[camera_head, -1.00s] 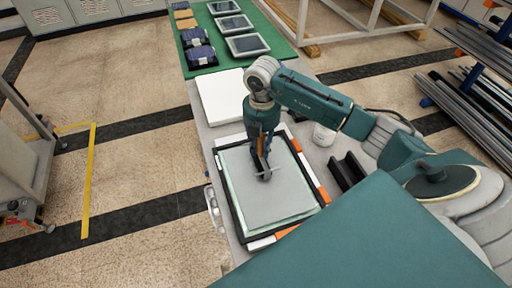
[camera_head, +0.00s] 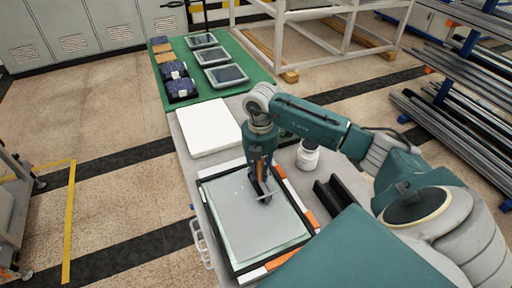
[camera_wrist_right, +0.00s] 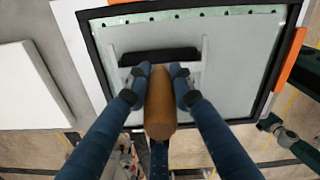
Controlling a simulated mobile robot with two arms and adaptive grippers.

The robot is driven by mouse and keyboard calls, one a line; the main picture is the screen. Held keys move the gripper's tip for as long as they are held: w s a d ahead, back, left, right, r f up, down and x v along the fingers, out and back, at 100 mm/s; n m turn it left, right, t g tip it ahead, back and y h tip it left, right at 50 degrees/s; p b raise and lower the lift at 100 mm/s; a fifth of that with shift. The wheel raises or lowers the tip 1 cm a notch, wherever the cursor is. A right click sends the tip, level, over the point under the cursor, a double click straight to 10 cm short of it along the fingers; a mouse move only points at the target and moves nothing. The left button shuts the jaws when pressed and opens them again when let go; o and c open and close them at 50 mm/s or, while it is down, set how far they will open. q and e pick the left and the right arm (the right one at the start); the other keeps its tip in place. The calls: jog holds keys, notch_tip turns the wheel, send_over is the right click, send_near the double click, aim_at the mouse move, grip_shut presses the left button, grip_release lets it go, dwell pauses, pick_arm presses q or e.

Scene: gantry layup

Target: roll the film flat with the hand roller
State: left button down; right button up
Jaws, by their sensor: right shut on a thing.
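The film (camera_head: 245,225) is a grey sheet lying in a black-edged frame (camera_head: 228,262) on the table. My right gripper (camera_head: 262,192) is over the far part of the sheet, pointing down. In the right wrist view, its fingers (camera_wrist_right: 161,76) are shut on the brown handle of the hand roller (camera_wrist_right: 160,112). The roller's black cylinder (camera_wrist_right: 160,57) is at or just above the sheet; I cannot tell if it touches. My left gripper is not in view.
A white slab (camera_head: 208,125) lies beyond the frame. A white jar (camera_head: 308,153) and a black channel piece (camera_head: 333,196) stand to the right. Orange and white pieces line the frame's edge. Farther back, a green mat (camera_head: 180,102) holds dark packs and framed panels.

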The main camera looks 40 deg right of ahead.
jog(key=shift+s+d+f, duration=0.1)
jog(key=shift+s+d, duration=0.15)
jog(key=shift+d, duration=0.65)
jog(key=shift+w+a, duration=0.2)
jog(key=shift+a, duration=0.4)
jog(key=shift+w+a, duration=0.15)
jog(key=shift+a, duration=0.4)
jog(key=shift+w+a+p, duration=0.1)
jog(key=shift+w+a, duration=0.1)
jog(key=shift+a, duration=0.6)
jog(key=shift+w+a+p, duration=0.15)
jog(key=shift+a, duration=0.65)
jog(key=shift+w+a+p, duration=0.1)
jog(key=shift+w+a, duration=0.1)
jog(key=shift+a, duration=0.6)
jog(key=shift+w+a, duration=0.3)
jog(key=shift+a, duration=0.75)
jog(key=shift+w+a, duration=0.3)
jog(key=shift+a, duration=0.8)
jog(key=shift+w+a, duration=0.3)
jog(key=shift+a, duration=0.75)
jog(key=shift+d, duration=0.1)
notch_tip(320, 180, up, 5)
jog(key=p, duration=0.4)
